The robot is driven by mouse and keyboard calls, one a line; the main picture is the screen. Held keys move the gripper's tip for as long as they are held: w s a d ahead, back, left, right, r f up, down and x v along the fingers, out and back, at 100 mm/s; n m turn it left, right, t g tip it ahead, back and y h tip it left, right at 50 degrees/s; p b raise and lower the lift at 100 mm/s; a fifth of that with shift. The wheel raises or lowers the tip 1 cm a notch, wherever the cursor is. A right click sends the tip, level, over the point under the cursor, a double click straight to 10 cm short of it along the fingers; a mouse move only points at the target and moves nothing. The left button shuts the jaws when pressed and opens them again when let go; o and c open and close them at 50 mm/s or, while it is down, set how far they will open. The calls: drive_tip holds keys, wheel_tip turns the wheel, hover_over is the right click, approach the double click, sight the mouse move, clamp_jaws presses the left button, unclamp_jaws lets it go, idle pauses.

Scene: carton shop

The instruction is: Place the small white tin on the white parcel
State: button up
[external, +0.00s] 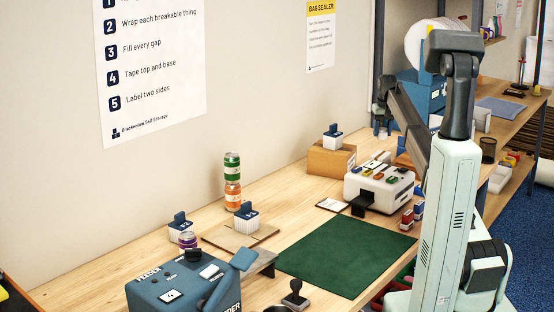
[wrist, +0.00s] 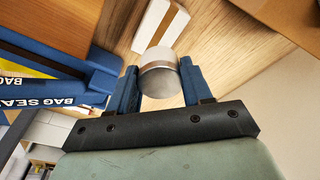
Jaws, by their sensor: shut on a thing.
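In the wrist view my gripper (wrist: 158,88) has its two blue fingers closed on the sides of a small round tin (wrist: 160,80), white and metallic grey. A white parcel (wrist: 152,27) with a brown band lies on the wooden bench, just beyond the tin in the picture. The tin overlaps the parcel's near end in this view. I cannot tell whether they touch or how high the tin is above the bench. In the external view my arm hides the gripper and the tin, and I cannot make out the parcel for certain.
A blue bag sealer (wrist: 60,80) stands close at the left in the wrist view. A cardboard edge (wrist: 280,20) shows at upper right. In the external view a green mat (external: 345,252), a white machine (external: 380,187) and a brown carton (external: 330,160) occupy the nearer bench.

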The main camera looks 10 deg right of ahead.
sight(380, 154)
drive_tip(key=shift+f, duration=3.3)
drive_tip(key=shift+f, duration=0.2)
drive_tip(key=o, duration=1.1)
drive_tip(key=shift+c, duration=0.2)
drive_tip(key=r, duration=0.4)
drive_tip(key=s+r, duration=0.1)
drive_tip(key=r, duration=0.7)
drive_tip(key=shift+s+r, duration=0.15)
drive_tip(key=shift+s, duration=0.25)
